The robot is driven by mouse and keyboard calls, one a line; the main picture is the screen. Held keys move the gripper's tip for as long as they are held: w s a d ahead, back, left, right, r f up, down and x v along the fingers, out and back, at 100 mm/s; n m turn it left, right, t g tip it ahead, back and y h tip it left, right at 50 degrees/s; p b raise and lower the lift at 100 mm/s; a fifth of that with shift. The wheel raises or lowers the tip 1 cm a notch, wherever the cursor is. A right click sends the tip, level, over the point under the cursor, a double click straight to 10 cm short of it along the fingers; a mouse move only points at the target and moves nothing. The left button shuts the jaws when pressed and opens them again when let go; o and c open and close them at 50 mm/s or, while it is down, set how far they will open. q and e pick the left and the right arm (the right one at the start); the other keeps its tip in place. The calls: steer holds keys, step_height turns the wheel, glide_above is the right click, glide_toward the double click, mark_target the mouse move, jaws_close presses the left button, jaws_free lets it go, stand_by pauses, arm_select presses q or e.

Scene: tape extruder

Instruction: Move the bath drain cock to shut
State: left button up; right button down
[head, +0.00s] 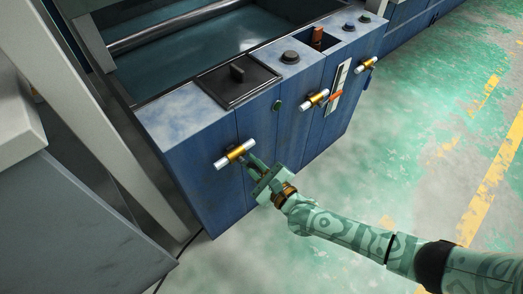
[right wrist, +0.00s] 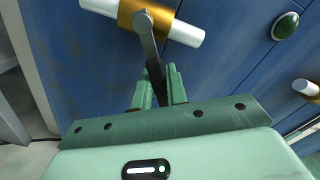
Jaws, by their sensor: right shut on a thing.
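The bath drain cock (head: 236,153), a brass body on a short white pipe, sits on the blue front of the machine at the left. It also shows at the top of the right wrist view (right wrist: 150,12). Its grey lever (right wrist: 148,38) has a black grip (right wrist: 155,72) and stands out from the body at a slant across the pipe, towards my gripper. My right gripper (head: 258,168) is shut on the black grip, and its two green fingers (right wrist: 158,88) lie on either side of it. The lever's tip is hidden between the fingers. My left gripper is out of view.
Two similar cocks, one in the middle (head: 314,99) and one at the far right (head: 367,64), stick out from the same front. A green button (head: 277,105) lies between. A water bath (head: 200,50) is behind. A grey post (head: 120,150) stands at left; floor at right is clear.

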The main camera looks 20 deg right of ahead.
steer(key=shift+f, duration=0.1)
steer(key=m, duration=0.1)
steer(key=a+m, duration=0.1)
steer(key=m, duration=0.1)
steer(key=shift+s+a+f, duration=0.35)
steer(key=shift+m, duration=0.3)
steer(key=shift+s+a+m, duration=0.2)
steer(key=shift+a+m, duration=0.35)
steer(key=shift+m, duration=0.55)
steer(key=c, duration=1.3)
jaws_free()
